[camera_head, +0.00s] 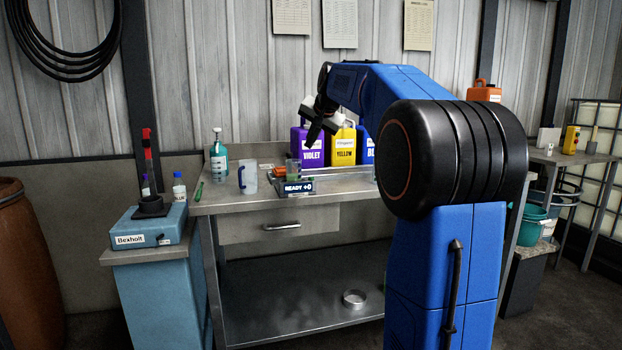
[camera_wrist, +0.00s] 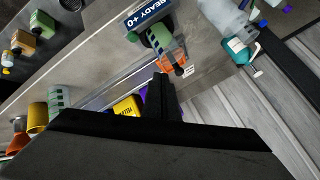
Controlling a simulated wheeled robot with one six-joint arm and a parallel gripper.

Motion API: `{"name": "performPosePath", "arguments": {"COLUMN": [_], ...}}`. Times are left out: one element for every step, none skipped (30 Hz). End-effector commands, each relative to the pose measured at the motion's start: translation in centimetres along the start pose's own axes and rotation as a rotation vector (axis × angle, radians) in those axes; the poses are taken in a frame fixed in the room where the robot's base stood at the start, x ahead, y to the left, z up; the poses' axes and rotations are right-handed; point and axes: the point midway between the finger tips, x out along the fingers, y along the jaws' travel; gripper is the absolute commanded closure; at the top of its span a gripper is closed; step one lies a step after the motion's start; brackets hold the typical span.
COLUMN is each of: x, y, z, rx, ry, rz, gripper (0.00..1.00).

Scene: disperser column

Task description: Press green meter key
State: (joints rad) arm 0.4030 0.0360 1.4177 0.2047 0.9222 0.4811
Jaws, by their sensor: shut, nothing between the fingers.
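The meter with a blue "READY +0" display (camera_head: 297,188) sits near the front edge of the steel bench. It also shows at the top of the wrist view (camera_wrist: 148,13). A green part (camera_wrist: 158,38) lies next to the display in the wrist view; I cannot tell for sure if it is the key. In the head view the cup (camera_head: 293,169) stands just behind the display. My gripper (camera_head: 312,139) is shut and empty, pointing down above and behind the meter, in front of the violet jug, apart from the display. Its fingers show in the wrist view (camera_wrist: 163,88).
Violet (camera_head: 311,146), yellow (camera_head: 343,148) and blue jugs stand at the bench's back. A blue Bexholt device (camera_head: 148,227) stands on a separate cabinet.

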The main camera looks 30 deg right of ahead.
Motion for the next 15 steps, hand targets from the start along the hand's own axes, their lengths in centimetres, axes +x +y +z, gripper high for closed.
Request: {"name": "performPosePath", "arguments": {"x": [0.23, 0.31, 0.39, 0.44, 0.47, 0.50, 0.51, 0.51, 0.50, 0.50, 0.49, 0.49, 0.50, 0.49, 0.51], "y": [0.01, 0.00, -0.02, -0.03, -0.05, -0.06, -0.06, -0.06, -0.07, -0.07, -0.07, -0.07, -0.06, -0.06, -0.05], "z": [-0.69, -0.95, -1.23, -1.38, -1.48, -1.56, -1.58, -1.58, -1.57, -1.55, -1.54, -1.54, -1.53, -1.52, -1.51], "rx": [0.009, 0.013, 0.017, 0.019, 0.021, 0.022, 0.023, 0.023, 0.023, 0.022, 0.022, 0.022, 0.022, 0.022, 0.022], "ry": [0.005, 0.007, 0.010, 0.011, 0.012, 0.012, 0.012, 0.012, 0.012, 0.012, 0.012, 0.012, 0.012, 0.012, 0.012], "rz": [-0.001, -0.002, -0.002, -0.003, -0.003, -0.003, -0.004, -0.004, -0.004, -0.004, -0.004, -0.004, -0.004, -0.004, -0.004], "gripper": [1.00, 1.00, 1.00, 1.00, 1.00, 1.00, 1.00, 1.00, 1.00, 1.00, 1.00, 1.00, 1.00, 1.00, 1.00]}}
